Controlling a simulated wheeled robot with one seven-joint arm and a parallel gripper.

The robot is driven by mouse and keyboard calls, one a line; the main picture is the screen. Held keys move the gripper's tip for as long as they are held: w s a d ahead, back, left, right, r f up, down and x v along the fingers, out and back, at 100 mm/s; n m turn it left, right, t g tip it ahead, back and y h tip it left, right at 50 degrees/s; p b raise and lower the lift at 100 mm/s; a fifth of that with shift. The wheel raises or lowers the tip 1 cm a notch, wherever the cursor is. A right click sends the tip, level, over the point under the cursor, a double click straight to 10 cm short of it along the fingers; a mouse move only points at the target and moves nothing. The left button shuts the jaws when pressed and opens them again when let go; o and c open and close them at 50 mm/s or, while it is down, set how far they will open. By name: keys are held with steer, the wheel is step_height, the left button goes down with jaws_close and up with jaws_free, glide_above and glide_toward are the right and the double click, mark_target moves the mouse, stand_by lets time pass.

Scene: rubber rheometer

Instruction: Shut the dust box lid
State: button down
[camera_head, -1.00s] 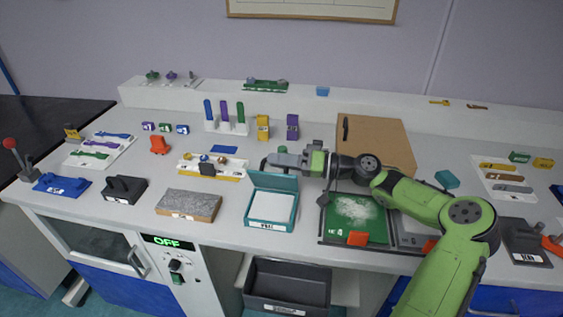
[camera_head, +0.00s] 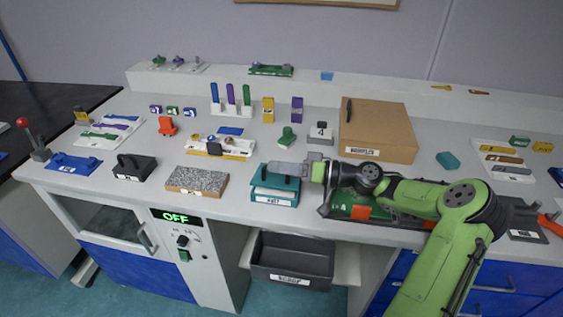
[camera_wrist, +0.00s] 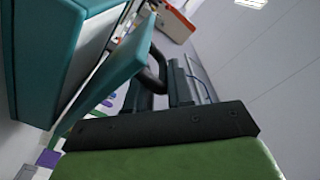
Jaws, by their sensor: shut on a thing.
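The teal dust box (camera_head: 275,199) sits near the bench's front edge, with a label on its front. Its teal lid (camera_head: 262,181) is tilted down over the box, with a strip of the pale inside showing below it. My gripper (camera_head: 291,169) is at the top of the lid, reaching in from the right. In the wrist view the lid (camera_wrist: 112,85) slants beside the box body (camera_wrist: 50,60). A dark curved handle (camera_wrist: 155,72) is at my gripper's fingers (camera_wrist: 178,85), which are shut on it. The exact contact is partly hidden.
A speckled grey slab (camera_head: 197,182) lies left of the box. A green tray (camera_head: 350,205) is right of it, partly under my arm. A cardboard box (camera_head: 378,130) stands behind my arm. A dark open bin (camera_head: 290,257) is below the bench edge.

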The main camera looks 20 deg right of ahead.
steer(key=shift+s+a+f, duration=0.25)
steer(key=shift+f, duration=0.1)
steer(key=shift+s, duration=0.1)
steer(key=shift+a, duration=0.1)
steer(key=c, duration=1.3)
jaws_free()
steer(key=shift+c, duration=0.2)
steer(key=shift+o, duration=0.9)
steer(key=shift+s, duration=0.2)
steer(key=shift+w, duration=0.1)
step_height(320, 180, up, 10)
steer(key=p, duration=0.3)
steer(key=shift+p, duration=0.35)
